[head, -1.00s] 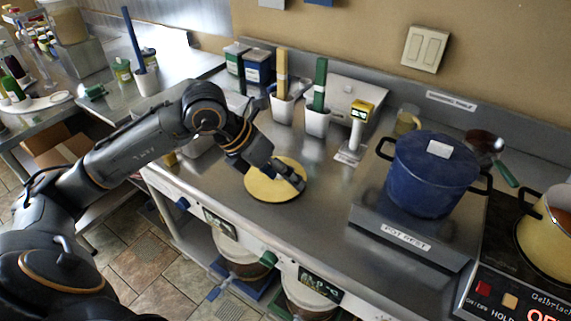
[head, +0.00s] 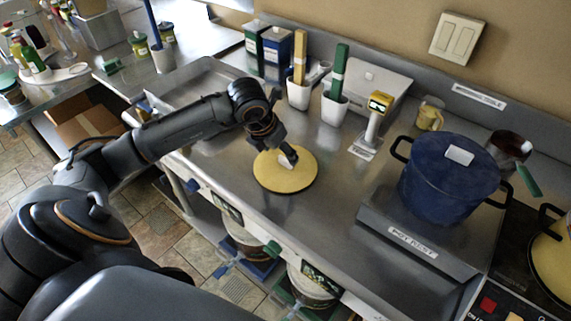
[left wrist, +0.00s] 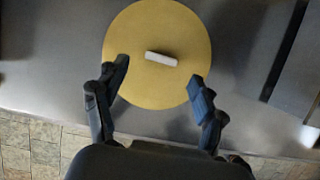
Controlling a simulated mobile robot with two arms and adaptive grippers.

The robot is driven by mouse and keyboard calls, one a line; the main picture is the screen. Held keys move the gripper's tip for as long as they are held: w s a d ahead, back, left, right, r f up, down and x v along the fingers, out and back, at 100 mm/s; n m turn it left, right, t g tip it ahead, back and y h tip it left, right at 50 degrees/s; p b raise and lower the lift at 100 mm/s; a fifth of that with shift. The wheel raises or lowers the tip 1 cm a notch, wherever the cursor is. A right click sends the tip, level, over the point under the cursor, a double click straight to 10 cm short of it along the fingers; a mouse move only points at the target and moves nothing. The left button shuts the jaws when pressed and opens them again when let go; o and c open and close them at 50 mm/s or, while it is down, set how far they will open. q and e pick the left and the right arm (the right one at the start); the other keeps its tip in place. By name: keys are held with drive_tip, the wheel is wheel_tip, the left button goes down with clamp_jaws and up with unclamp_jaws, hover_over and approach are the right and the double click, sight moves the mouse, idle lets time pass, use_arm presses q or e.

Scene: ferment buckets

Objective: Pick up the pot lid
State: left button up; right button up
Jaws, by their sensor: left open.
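The pot lid (head: 298,179) is a flat, round yellow disc lying on the steel counter near its front edge. It has a small white bar handle (left wrist: 161,58) at its middle. My left gripper (head: 286,158) is above the lid, by the handle. In the left wrist view my left gripper (left wrist: 160,78) has its two fingers spread wide over the lid, with nothing between the tips. The handle is a little beyond the fingertips in that view. My right gripper is not in view.
A blue pot (head: 447,180) stands on the pot rest at right. White holders (head: 299,94) with upright handles and a yellow-topped scanner (head: 378,104) stand behind the lid. A yellow pot (head: 553,250) is at the right edge. The counter between lid and pot rest is clear.

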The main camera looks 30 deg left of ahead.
sight(285, 159)
use_arm(q)
drive_tip(key=p+x, duration=0.1)
drive_tip(key=x, duration=0.2)
drive_tip(key=shift+w+d+f, duration=0.1)
drive_tip(key=shift+w+f, duration=0.1)
drive_tip(key=shift+w, duration=0.1)
drive_tip(key=shift+w+f, duration=0.1)
drive_tip(key=shift+f, duration=0.15)
drive_tip(key=shift+c, duration=0.8)
drive_tip(key=c, duration=1.1)
drive_tip(key=shift+c, duration=0.3)
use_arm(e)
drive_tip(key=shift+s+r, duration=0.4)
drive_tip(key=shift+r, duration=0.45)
use_arm(q)
drive_tip(key=shift+r, duration=0.1)
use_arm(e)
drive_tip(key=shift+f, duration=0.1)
